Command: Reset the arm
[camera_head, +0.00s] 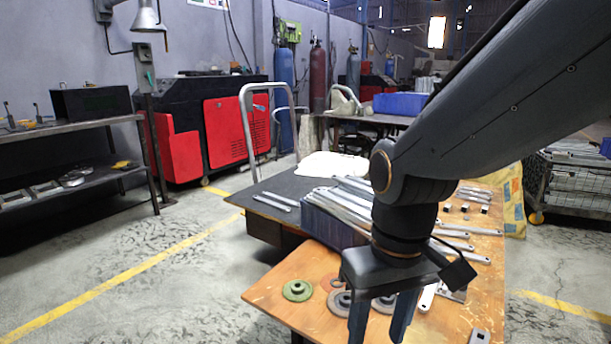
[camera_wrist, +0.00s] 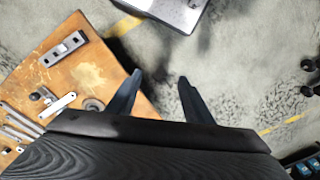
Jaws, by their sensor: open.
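My gripper (camera_head: 383,322) hangs from my arm over the near part of a wooden work table (camera_head: 268,292). Its two fingers point down and stand apart, with nothing between them. In the wrist view my gripper (camera_wrist: 156,92) is also open and empty, with the table's edge by the left finger and grey floor under the right one. Galvanized bracket strips (camera_head: 340,196) are heaped in a dark bin (camera_head: 330,222) behind the gripper. My arm hides part of the table and the bin.
A green disc (camera_head: 297,290) and other discs lie near the gripper. Loose strips (camera_head: 272,202) lie on a dark surface (camera_head: 250,192). A hand truck (camera_head: 246,125), a red and black cabinet (camera_head: 232,130) and a wire cage (camera_head: 578,180) stand around. Floor at left is clear.

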